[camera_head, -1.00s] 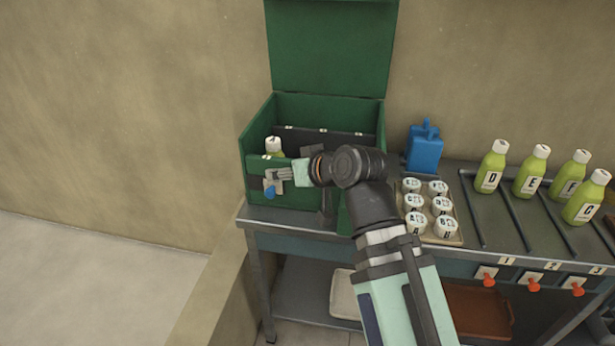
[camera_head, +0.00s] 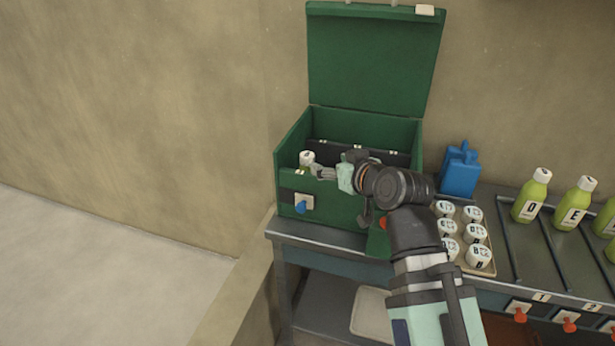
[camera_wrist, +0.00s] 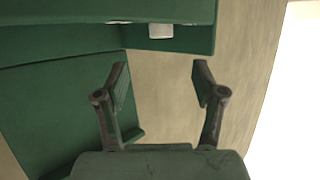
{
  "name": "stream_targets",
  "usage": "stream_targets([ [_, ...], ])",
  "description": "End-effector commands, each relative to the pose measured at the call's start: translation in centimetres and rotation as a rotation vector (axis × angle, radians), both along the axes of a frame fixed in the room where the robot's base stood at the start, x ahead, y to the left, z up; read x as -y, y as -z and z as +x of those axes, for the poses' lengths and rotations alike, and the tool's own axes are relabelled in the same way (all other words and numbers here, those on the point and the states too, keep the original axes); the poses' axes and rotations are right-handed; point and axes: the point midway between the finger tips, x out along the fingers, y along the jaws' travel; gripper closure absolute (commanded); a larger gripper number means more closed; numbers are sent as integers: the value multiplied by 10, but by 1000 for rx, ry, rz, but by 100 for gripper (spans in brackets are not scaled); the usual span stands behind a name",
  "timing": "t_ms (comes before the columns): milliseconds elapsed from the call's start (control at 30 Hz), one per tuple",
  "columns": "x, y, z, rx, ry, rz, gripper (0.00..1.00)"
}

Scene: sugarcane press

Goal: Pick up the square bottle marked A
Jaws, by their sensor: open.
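The green lid (camera_head: 372,60) stands up behind the box. A blue knob (camera_head: 301,207) is on the box front. Right of the box are a blue container (camera_head: 460,170), a tray of several lettered white caps (camera_head: 490,268), and several green bottles, one marked D (camera_head: 530,197), another E (camera_head: 573,205).

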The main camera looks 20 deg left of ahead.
Motion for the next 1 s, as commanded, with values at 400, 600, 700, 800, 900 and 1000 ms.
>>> stream_targets([
  [400,-19,5,19,-2,-1,-1,31],
  [600,-31,11,30,-2,0,1,31],
  [700,-34,11,33,0,-2,0,31],
  [800,-37,12,36,-1,-5,1,31],
  [900,-40,12,38,-2,-8,2,31],
  [1000,-42,13,40,-1,-8,3,31],
])
